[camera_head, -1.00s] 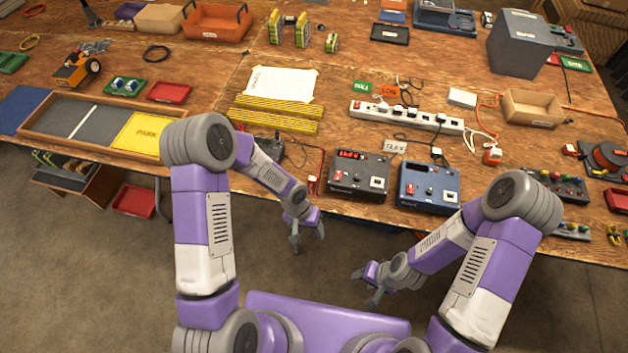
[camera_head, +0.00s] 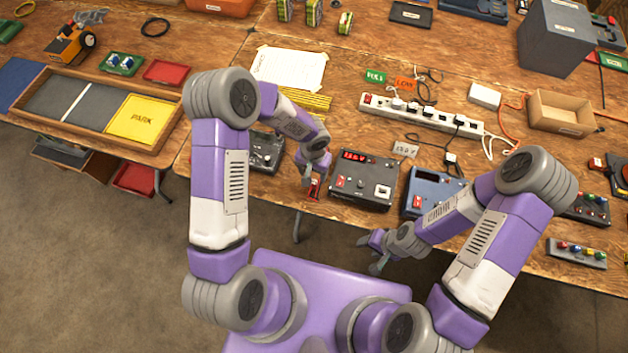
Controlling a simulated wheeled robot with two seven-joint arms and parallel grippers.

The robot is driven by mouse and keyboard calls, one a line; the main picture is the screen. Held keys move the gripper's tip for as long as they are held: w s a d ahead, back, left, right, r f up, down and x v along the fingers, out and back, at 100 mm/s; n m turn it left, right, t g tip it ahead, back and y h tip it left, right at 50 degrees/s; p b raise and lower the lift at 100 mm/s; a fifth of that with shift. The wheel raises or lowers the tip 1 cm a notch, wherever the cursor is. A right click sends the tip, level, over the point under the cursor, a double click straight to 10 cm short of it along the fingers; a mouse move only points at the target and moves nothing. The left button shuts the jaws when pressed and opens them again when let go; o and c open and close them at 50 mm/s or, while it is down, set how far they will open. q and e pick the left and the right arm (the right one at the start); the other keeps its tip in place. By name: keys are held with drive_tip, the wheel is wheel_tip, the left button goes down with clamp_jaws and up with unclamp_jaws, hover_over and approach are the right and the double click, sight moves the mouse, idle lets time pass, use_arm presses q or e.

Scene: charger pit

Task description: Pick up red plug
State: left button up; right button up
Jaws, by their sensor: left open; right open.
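The red plug (camera_head: 314,189) lies near the table's front edge, left of the black meter box (camera_head: 363,180) with a red lit display. It is small and partly hidden by my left gripper (camera_head: 312,182). That gripper is open and points down right at the plug, with its fingers beside or around it; I cannot tell whether they touch it. My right gripper (camera_head: 369,254) is open and empty, in front of the table edge below the blue box (camera_head: 432,190).
A white power strip (camera_head: 421,114) with several plugs and cables lies behind the boxes. A dark device (camera_head: 262,152) stands left of my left gripper. A cardboard box (camera_head: 562,113) is at the right. The yellow PARK pad (camera_head: 142,122) sits in a wooden tray at the left.

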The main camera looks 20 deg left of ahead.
sight(314, 180)
use_arm(q)
drive_tip(key=f, duration=0.4)
drive_tip(key=shift+s+d+f+b, duration=0.15)
drive_tip(key=shift+s+f+b, duration=0.15)
drive_tip(key=shift+s+f, duration=0.1)
drive_tip(key=shift+w, duration=0.1)
drive_tip(key=c, duration=1.1)
